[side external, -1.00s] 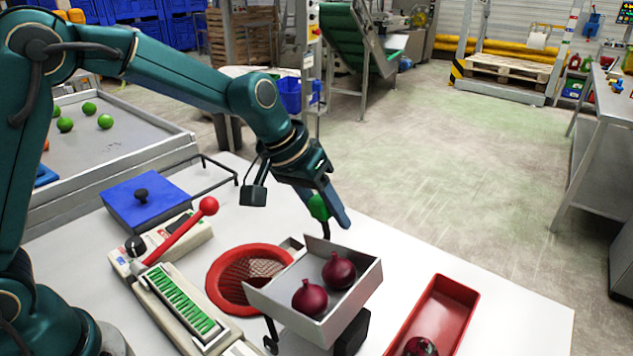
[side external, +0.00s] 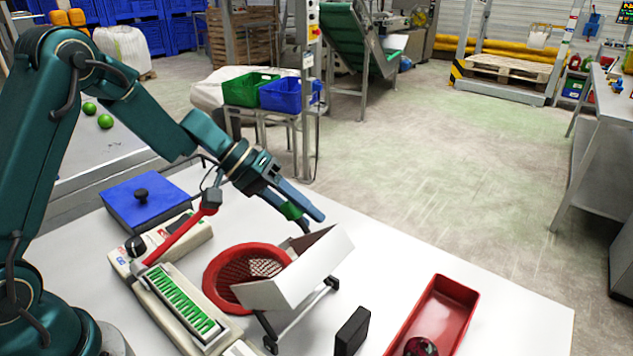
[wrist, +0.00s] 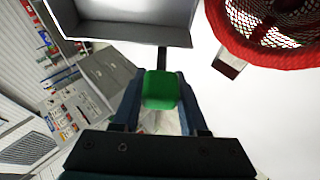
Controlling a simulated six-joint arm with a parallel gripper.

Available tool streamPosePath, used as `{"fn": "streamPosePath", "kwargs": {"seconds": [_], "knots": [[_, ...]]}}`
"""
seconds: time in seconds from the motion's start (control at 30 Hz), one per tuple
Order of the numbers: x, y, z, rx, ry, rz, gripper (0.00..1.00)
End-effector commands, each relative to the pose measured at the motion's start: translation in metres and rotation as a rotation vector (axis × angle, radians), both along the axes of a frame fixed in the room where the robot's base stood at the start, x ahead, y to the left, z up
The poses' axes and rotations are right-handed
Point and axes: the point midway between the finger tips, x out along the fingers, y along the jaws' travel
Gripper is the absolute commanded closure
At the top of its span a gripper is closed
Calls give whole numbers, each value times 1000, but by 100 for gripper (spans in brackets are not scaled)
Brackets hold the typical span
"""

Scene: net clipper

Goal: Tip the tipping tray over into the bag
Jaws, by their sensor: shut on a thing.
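The tipping tray (side external: 296,272) is a light grey box, tilted steeply toward the red ring of the net bag (side external: 213,280). Its underside faces the side camera, so its inside is hidden there. The wrist view shows part of the tray's inside (wrist: 135,22), with no onion in that part. My gripper (side external: 303,217) is shut on the tray's green handle (wrist: 159,92), above and behind the tray. The bag's red mesh and rim also show in the wrist view (wrist: 240,50).
A black block (side external: 351,332) stands right of the tray's stand (side external: 300,315). A red bin (side external: 457,290) with a dark red onion is at the right. The clipper with its red lever (side external: 180,240) and a blue lidded box (side external: 146,200) stand left.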

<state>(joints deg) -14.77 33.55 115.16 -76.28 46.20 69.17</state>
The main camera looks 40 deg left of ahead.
Motion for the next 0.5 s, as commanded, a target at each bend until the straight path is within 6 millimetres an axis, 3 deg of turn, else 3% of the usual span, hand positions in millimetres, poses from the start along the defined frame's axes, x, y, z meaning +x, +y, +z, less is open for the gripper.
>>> {"fn": "streamPosePath", "kwargs": {"seconds": [0.5], "knots": [[-1, 14, -16, -163, 1, -2, 100]]}}
